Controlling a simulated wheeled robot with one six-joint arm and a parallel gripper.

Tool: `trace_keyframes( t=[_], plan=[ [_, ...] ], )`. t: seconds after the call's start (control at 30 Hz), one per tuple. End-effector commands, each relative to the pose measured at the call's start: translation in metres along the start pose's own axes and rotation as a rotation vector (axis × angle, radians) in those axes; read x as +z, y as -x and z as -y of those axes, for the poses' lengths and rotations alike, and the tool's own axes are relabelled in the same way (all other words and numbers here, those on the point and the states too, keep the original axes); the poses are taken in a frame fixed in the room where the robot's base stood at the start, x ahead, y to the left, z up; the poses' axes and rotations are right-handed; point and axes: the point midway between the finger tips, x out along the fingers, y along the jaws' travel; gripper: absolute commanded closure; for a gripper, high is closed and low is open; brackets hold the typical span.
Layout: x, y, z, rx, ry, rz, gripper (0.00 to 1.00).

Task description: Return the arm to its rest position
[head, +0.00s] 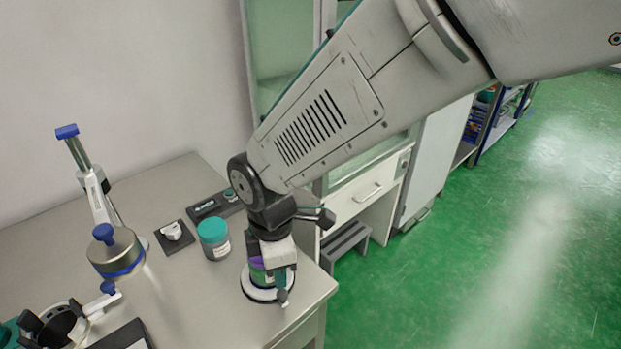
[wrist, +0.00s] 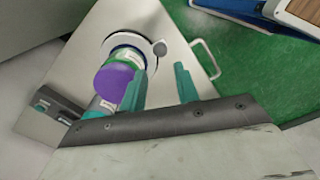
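My arm reaches down from the upper right in the head view, with my gripper (head: 281,278) low over the right corner of the bench. In the wrist view my gripper (wrist: 160,72) has two teal fingers standing apart, with only bench top showing between them. A jar with a purple lid (wrist: 114,79) stands on a white round base (wrist: 151,62), left of the fingers and partly hidden by the left one. In the head view the purple-lidded jar (head: 257,266) is mostly hidden behind my gripper; its white base (head: 257,293) shows below. I cannot tell whether a finger touches the jar.
A teal-lidded jar (head: 214,239) stands left of my gripper. A lever device with blue knobs (head: 104,233) stands further left on the bench (head: 205,305). A cabinet with a drawer (head: 365,192) and a grey step stool (head: 345,242) are behind. Green floor is open at right.

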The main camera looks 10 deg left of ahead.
Motion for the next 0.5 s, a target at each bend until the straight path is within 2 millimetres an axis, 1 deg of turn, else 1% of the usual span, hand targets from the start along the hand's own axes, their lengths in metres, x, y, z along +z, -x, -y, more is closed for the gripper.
trace_keyframes(
  t=[0.17,0.27,0.33,0.37,0.4,0.5],
  plan=[
    [0.001,0.000,0.001,-0.006,-0.040,0.003,0.69],
    [0.005,-0.002,0.009,-0.034,-0.129,0.022,0.69],
    [0.013,-0.005,0.024,-0.075,-0.223,0.053,0.69],
    [0.018,-0.002,0.031,-0.088,-0.271,0.064,0.69],
    [0.028,0.005,0.039,-0.100,-0.347,0.078,0.69],
    [0.061,0.024,0.054,-0.117,-0.537,0.099,0.69]
  ],
)
